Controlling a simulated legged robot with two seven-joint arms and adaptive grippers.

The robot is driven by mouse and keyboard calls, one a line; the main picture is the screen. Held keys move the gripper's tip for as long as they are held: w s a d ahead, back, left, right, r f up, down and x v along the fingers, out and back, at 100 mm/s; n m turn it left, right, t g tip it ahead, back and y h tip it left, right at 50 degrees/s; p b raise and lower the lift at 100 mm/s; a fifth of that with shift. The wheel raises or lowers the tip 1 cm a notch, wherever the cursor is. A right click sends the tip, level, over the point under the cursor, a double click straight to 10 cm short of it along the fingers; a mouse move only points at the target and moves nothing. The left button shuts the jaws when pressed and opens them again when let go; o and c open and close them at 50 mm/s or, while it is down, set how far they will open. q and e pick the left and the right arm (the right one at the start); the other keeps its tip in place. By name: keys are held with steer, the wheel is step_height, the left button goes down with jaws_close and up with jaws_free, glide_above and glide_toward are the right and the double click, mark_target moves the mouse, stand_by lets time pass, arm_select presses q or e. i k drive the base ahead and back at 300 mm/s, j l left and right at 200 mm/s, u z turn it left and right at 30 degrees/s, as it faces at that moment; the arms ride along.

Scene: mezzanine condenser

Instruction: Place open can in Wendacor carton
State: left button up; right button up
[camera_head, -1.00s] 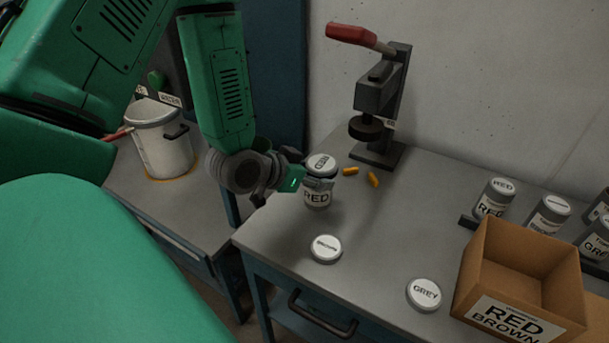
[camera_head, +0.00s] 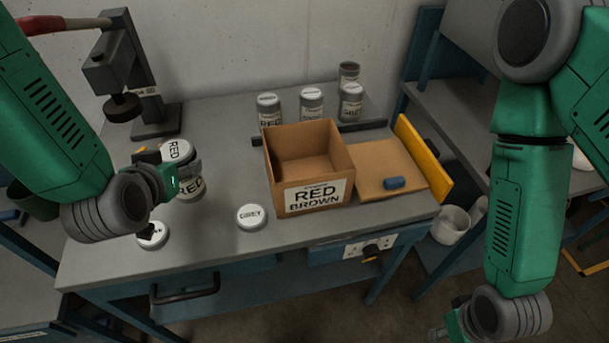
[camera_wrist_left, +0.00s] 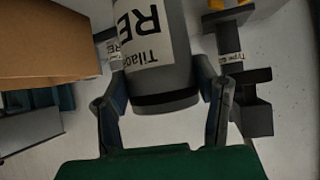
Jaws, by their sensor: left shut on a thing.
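My left gripper (camera_head: 172,182) is shut on a grey can with a white RED label (camera_head: 191,187), left of the carton. A white disc marked RED (camera_head: 177,150) shows at its top. In the left wrist view the can (camera_wrist_left: 158,60) sits between both fingers (camera_wrist_left: 160,100). I cannot tell whether it is clear of the table. The brown carton (camera_head: 349,158) stands open on the table, labelled RED BROWN; the maker's name is too small to read. My right gripper (camera_head: 450,328) is partly cut off at the bottom edge, its fingers unclear.
A GREY lid (camera_head: 251,216) lies between can and carton; another lid (camera_head: 153,235) lies below my left gripper. Several cans (camera_head: 311,103) stand behind the carton, one dark-topped (camera_head: 348,76). A press (camera_head: 128,85) stands at left.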

mark_target(302, 173)
steer(key=l+u, duration=0.1)
steer(key=l, duration=0.4)
steer(key=k+l+u, duration=0.1)
steer(key=l, duration=0.35)
steer(key=k+l+u, duration=0.1)
steer(key=l, duration=0.4)
steer(key=k+l+u, duration=0.1)
steer(key=l, duration=0.7)
steer(key=i+l+u, duration=0.15)
steer(key=l, duration=0.1)
